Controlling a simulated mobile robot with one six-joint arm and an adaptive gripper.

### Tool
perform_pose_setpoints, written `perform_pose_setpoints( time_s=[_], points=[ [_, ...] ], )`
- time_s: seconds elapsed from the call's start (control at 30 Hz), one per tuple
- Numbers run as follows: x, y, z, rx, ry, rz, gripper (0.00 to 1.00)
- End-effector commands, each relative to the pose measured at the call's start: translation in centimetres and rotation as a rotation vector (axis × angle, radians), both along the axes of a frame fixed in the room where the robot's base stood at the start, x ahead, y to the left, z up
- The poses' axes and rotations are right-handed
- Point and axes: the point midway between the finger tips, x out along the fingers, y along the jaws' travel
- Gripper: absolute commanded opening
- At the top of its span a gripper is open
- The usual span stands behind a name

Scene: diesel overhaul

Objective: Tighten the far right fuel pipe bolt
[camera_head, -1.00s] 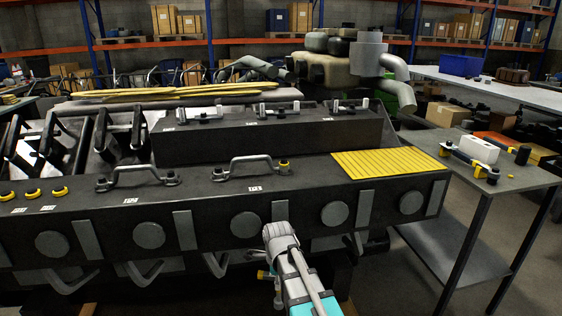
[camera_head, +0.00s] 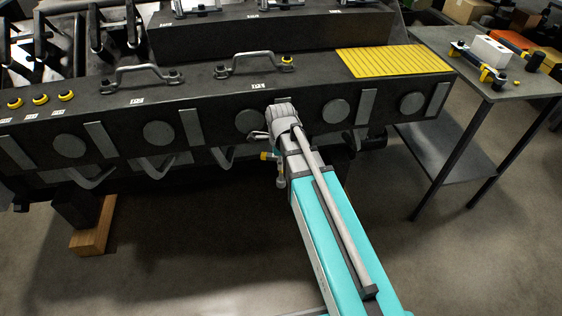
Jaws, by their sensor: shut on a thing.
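The far right fuel pipe (camera_head: 254,62) is a grey bracket-shaped pipe on top of the black engine block (camera_head: 200,87). Its right-end bolt (camera_head: 287,63) has a yellow ring. Its left end shows no yellow. My gripper (camera_head: 268,139) is at the end of my teal arm, in front of the block's front face and below the pipe, well apart from the bolt. It is shut on a small yellow-and-grey tool (camera_head: 270,157). My arm's grey end hides most of the grip, so the fingers and the tool's full shape are unclear.
A second pipe (camera_head: 147,74) stands to the left, with several yellow-ringed pieces (camera_head: 40,99) beyond it. A yellow ribbed mat (camera_head: 392,61) covers the block's right end. A side table (camera_head: 520,86) on the right holds tools and a white box (camera_head: 491,51).

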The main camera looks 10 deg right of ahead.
Motion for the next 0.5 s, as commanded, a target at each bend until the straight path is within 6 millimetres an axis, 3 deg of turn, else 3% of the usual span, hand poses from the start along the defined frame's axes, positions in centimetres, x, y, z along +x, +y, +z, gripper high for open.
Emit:
perform_pose_setpoints(
  time_s=[0.03,0.5],
  points=[
    [0.0,0.0,1.2,0.0,0.0,0.0,0.0],
    [0.0,0.0,6.2,0.0,0.0,0.0,0.0]
  ],
)
